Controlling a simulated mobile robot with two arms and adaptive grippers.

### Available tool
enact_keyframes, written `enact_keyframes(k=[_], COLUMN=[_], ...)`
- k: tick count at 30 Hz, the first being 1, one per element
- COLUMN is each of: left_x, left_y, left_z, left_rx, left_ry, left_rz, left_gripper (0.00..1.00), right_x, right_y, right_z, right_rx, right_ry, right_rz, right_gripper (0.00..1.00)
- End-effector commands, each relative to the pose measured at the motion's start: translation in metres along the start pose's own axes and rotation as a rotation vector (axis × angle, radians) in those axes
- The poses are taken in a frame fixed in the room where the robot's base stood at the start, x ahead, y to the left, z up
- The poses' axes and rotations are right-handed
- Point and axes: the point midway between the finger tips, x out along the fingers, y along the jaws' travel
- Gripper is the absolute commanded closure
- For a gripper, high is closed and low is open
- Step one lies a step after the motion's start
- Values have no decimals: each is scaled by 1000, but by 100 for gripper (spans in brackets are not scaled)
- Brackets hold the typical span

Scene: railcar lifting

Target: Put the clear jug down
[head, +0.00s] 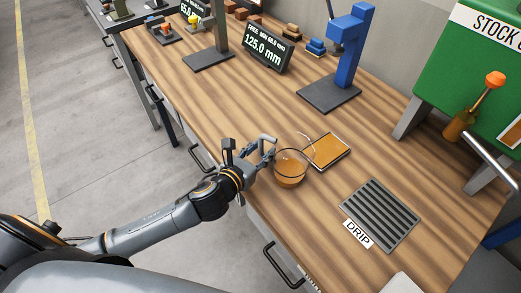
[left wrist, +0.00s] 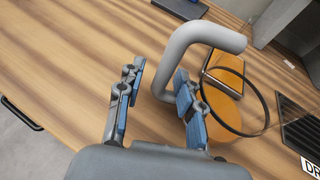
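The clear jug (head: 290,170) holds amber liquid and looks upright at the bench's near edge, close to the DRIP grate. I cannot tell for sure whether its base touches the wood. My left gripper (head: 262,158) is at the jug's handle side. In the left wrist view, the gripper (left wrist: 157,103) has its fingers apart, with bare wood showing between them. The jug's grey handle (left wrist: 212,36) bends down beside the right finger, its lower end reaching between the fingers. The jug's round rim (left wrist: 268,111) shows right of that finger. My right gripper is out of view.
A shallow amber-filled tray (head: 328,150) lies right behind the jug. A slotted grate (head: 380,215) with a DRIP label (head: 358,234) is to the right. A blue stand (head: 345,60), a 125.0 mm display (head: 264,48) and a green machine (head: 465,70) stand farther back. Bench left of the jug is clear.

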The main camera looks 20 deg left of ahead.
Motion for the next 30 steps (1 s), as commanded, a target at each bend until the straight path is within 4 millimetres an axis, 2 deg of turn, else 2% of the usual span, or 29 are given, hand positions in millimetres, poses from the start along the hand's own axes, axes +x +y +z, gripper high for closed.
enact_keyframes(k=[5, 8, 21, 25, 30], left_x=[-1, -11, -100, -114, -121], left_y=[0, 0, 0, 0, 0], left_z=[4, 1, 0, 1, 2], left_rx=[0, 2, 2, 2, -1], left_ry=[-1, 1, 2, 2, 0], left_rz=[0, -1, -1, 0, 1], left_gripper=[64, 64, 64, 64, 64], right_x=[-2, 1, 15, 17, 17], right_y=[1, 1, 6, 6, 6], right_z=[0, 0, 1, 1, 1], right_rx=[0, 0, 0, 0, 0], right_ry=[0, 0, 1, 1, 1], right_rz=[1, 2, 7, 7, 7], right_gripper=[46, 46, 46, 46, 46])
